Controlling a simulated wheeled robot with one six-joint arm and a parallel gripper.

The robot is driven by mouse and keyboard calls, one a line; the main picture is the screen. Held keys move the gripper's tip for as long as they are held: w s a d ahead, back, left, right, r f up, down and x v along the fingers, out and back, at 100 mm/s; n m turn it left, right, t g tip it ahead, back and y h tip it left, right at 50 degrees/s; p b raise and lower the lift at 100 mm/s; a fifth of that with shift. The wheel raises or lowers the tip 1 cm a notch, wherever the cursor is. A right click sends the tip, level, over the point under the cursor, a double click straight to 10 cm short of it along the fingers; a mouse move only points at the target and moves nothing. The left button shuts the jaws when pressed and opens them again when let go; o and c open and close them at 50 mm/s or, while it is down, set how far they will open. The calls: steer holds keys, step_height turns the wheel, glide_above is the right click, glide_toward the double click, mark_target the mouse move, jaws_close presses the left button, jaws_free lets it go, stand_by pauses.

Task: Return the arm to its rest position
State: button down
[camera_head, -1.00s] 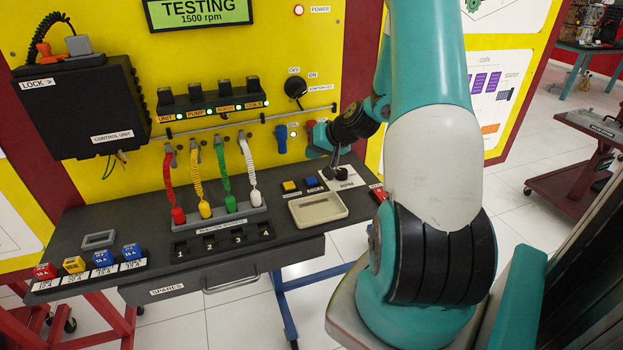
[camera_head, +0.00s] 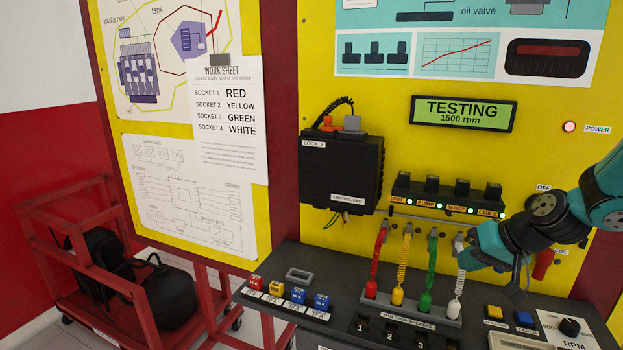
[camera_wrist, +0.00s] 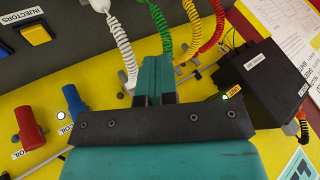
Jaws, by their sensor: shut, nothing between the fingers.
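My gripper (camera_head: 470,260) is at the right in the head view, in front of the yellow panel (camera_head: 404,252) and close to the upper part of the white coiled cord (camera_head: 459,280). The arm (camera_head: 562,212) reaches in from the right edge. In the wrist view the two teal fingers (camera_wrist: 154,62) are together with nothing held. The white cord (camera_wrist: 121,45) hangs beside the fingertips there; I cannot tell whether they touch.
The bench carries a holder with red, yellow, green and white plugs, buttons and an RPM knob (camera_head: 569,327). The black control unit (camera_head: 341,172) projects from the panel. The screen (camera_head: 463,112) reads TESTING, 1500 rpm. A red cart (camera_head: 75,235) stands at the left.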

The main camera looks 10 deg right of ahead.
steer(key=s+a+r+n+g, duration=0.1)
steer(key=s+a+r+n, duration=0.15)
steer(key=a, duration=0.35)
steer(key=s+a+r+n+g+y, duration=0.1)
steer(key=s+a+r+g, duration=0.1)
steer(key=s+a, duration=0.3)
steer(key=s+a+r+n+g, duration=0.1)
steer(key=s+a+r+n, duration=0.1)
steer(key=a, duration=0.5)
steer(key=s+a+r+n+g, duration=0.1)
steer(key=s+a+n, duration=0.1)
steer(key=s, duration=0.4)
steer(key=s+a+r+n+g+h, duration=0.1)
steer(key=s+a+n, duration=0.1)
steer(key=s, duration=0.5)
steer(key=shift+s+a+r+g, duration=0.15)
steer(key=shift+a+r+g, duration=0.2)
steer(key=shift+a, duration=0.5)
